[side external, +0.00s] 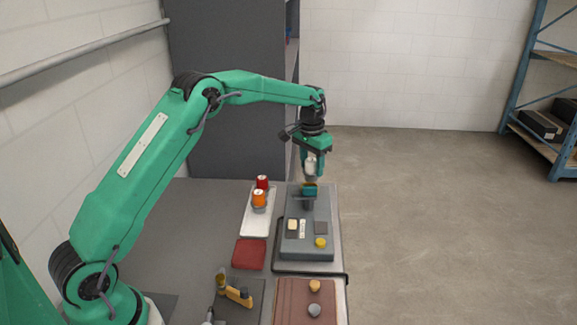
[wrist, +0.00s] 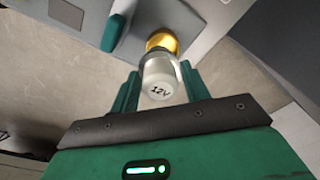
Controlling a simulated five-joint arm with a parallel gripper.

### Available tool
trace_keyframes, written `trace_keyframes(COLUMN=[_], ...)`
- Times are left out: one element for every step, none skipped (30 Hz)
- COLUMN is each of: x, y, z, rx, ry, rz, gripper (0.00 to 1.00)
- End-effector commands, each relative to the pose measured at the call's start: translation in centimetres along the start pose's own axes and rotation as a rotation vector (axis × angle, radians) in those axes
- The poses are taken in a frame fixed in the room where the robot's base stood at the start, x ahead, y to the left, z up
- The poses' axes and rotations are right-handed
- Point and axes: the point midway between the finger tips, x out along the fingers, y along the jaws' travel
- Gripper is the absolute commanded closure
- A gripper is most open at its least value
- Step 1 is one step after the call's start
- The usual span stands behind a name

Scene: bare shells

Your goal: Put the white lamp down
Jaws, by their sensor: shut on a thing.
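My gripper (side external: 311,165) is shut on the white lamp (side external: 311,169), with its fingers on either side of it. In the wrist view the lamp (wrist: 160,78) is a pale cylinder marked "12V", held between the green fingers of my gripper (wrist: 159,85). An amber round part (wrist: 163,40) shows just beyond the lamp's far end. In the side view the lamp hangs upright above a teal and amber fitting (side external: 310,190) on the grey panel box (side external: 295,250). I cannot tell whether the lamp touches that fitting.
A white tray (side external: 252,222) left of the box holds a red lamp (side external: 262,182) and an orange lamp (side external: 259,199). A dark red mat (side external: 249,253) lies bare. A brown mat (side external: 293,310) carries two small round pieces. A yellow-and-black tool (side external: 238,296) lies in front.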

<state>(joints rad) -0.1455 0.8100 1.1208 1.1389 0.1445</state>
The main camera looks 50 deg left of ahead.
Motion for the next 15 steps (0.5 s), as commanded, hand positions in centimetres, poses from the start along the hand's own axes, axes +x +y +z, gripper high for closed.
trace_keyframes(x=[0.3, 0.4, 0.4, 0.5, 0.5, 0.5, 0.5, 0.5, 0.5, 0.6, 0.8, 1.0, 1.3, 1.6, 2.0], y=[-0.3, -0.5, -0.6, -0.7, -0.7, -0.7, -0.7, -0.7, -0.7, -0.7, -0.7, -0.7, -0.7, -0.7, -0.7], z=[-0.1, -0.2, -0.2, -0.3, -0.3, -0.3, -0.3, -0.3, -0.3, -0.2, -0.2, -0.2, -0.2, -0.1, -0.1], rx=[-0.001, 0.000, 0.001, 0.001, 0.001, 0.001, 0.001, 0.001, 0.001, 0.001, 0.001, 0.001, 0.001, 0.001, 0.001], ry=[-0.001, 0.000, 0.001, 0.001, 0.001, 0.001, 0.001, 0.001, 0.001, 0.000, 0.000, 0.000, 0.000, -0.001, -0.003], rz=[0.000, -0.001, -0.001, -0.001, -0.001, -0.001, -0.001, -0.001, -0.001, -0.001, -0.001, -0.001, -0.001, -0.001, 0.000], gripper=[0.77, 0.77, 0.77, 0.77, 0.77, 0.77, 0.77, 0.77, 0.77, 0.77, 0.77, 0.77, 0.77, 0.77, 0.77])
